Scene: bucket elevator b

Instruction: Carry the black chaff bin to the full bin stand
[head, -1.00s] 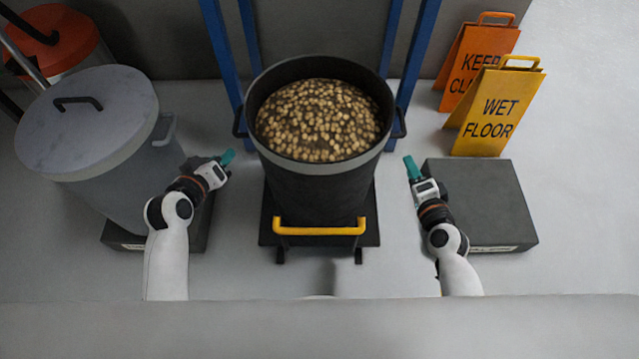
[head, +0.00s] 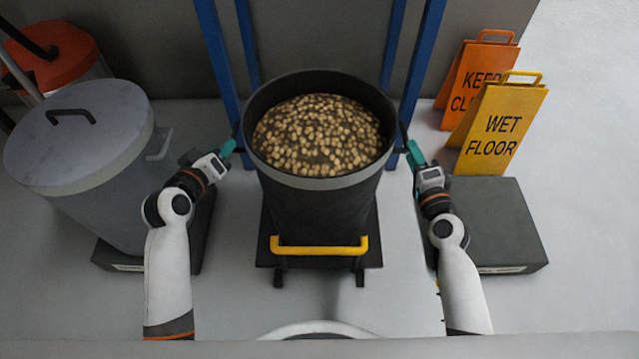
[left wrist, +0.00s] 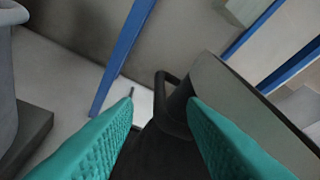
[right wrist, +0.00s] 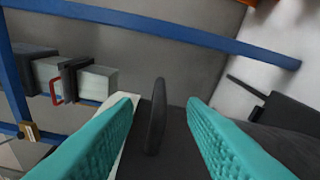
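The black chaff bin (head: 318,215) has a grey band under its rim and is heaped with tan chaff pieces (head: 317,133). It stands upright on a dark base with a yellow bar (head: 319,246) in front. My left gripper (head: 228,149) is by the bin's left handle; in the left wrist view the handle (left wrist: 165,90) shows ahead between open teal fingers. My right gripper (head: 413,153) is by the right handle; in the right wrist view the handle (right wrist: 155,118) stands between open fingers. A dark low stand (head: 495,225) with a partly hidden label is at the right.
A grey lidded bin (head: 95,190) stands on a similar dark stand (head: 203,225) at the left. Orange (head: 470,75) and yellow wet floor (head: 505,130) signs stand behind the right stand. Blue posts (head: 415,75) rise behind the bin. An orange-lidded container (head: 55,60) is at the back left.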

